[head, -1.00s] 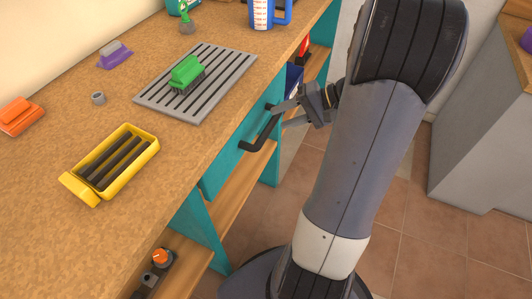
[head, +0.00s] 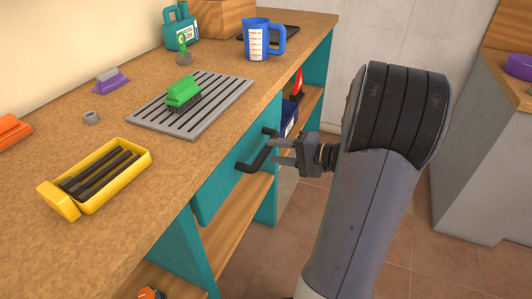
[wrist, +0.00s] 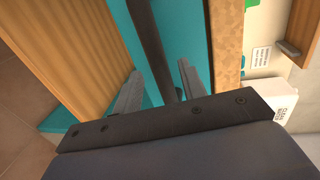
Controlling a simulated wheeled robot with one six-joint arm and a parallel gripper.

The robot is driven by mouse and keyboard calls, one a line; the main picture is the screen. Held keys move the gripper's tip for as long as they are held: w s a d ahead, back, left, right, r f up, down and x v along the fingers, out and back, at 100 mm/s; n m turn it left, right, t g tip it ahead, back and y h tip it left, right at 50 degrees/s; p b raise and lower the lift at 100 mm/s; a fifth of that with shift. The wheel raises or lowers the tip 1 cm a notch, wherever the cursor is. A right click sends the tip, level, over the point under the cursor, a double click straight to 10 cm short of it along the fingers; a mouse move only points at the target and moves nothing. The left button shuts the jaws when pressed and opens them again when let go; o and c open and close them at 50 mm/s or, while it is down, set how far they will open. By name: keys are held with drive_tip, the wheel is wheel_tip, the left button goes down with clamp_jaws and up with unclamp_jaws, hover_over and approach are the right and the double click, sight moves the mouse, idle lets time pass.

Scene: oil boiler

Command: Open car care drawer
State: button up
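The drawer has a teal front (head: 218,186) under the wooden worktop, with a black bar handle (head: 253,164). The drawer front looks flush with the bench. My gripper (head: 276,151) is open, its two fingers pointing left at the handle from the front. In the wrist view, the handle (wrist: 152,45) runs between the two spread fingers of my gripper (wrist: 158,88). The fingers are not closed on it. I cannot tell whether they touch it.
On the worktop (head: 140,190) are a yellow tray (head: 143,163), a grey grate (head: 215,112) with a green brush (head: 183,93), and a blue measuring jug (head: 257,42). A wooden shelf (head: 235,225) is below. Tiled floor lies clear at right.

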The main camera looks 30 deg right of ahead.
sight(266, 150)
drive_tip(key=shift+x, duration=1.8)
drive_tip(key=shift+c, duration=0.2)
clamp_jaws()
